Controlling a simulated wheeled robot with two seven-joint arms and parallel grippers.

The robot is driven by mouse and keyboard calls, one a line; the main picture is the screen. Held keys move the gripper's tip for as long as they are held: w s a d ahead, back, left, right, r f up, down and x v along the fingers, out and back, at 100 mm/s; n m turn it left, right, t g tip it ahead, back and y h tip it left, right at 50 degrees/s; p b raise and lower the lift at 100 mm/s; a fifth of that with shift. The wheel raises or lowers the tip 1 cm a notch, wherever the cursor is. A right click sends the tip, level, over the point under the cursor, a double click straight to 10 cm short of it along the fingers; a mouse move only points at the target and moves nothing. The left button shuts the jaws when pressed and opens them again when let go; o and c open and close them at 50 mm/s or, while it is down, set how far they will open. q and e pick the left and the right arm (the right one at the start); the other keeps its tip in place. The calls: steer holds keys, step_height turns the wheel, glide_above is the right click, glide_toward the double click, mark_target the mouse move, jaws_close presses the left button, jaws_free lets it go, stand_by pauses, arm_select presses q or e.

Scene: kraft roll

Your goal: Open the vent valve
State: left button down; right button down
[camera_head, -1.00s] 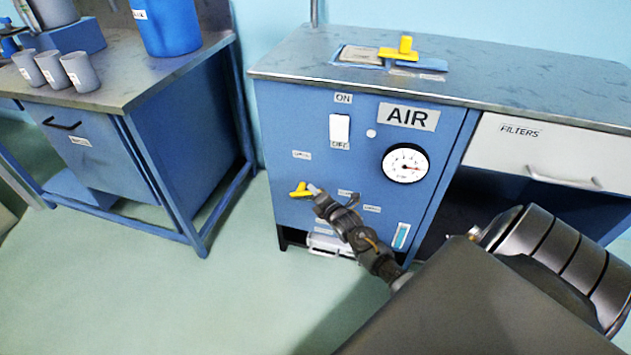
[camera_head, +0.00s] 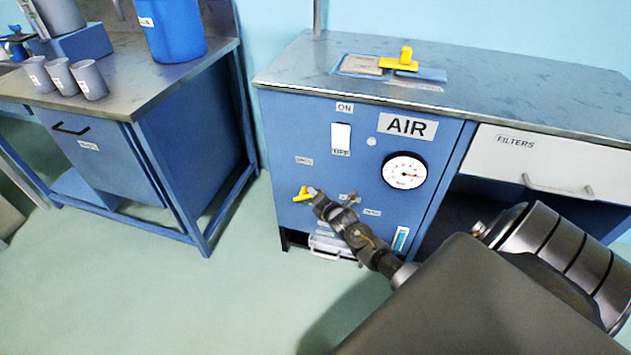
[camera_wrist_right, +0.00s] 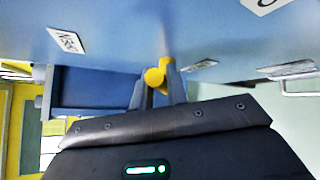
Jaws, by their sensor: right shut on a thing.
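A small yellow valve handle (camera_head: 302,194) sits low on the left of the blue AIR panel (camera_head: 285,135). My right gripper (camera_head: 313,192) reaches it from the right. In the right wrist view, the two fingers (camera_wrist_right: 157,95) are shut on the yellow handle (camera_wrist_right: 155,76), close to the panel face. The fingers and wrist hide part of the handle in the head view. Small labels sit around the handle, but their words are too small to read. My left gripper is not in view.
A gauge (camera_head: 404,171) and a white ON/OFF switch (camera_head: 341,138) are on the same panel. Another yellow handle (camera_head: 402,60) lies on the cabinet top. A white FILTERS drawer (camera_head: 540,160) is at the right. Floor is clear between cabinet and left workbench (camera_head: 130,75).

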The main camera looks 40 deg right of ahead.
steer(key=c, duration=1.4)
jaws_free()
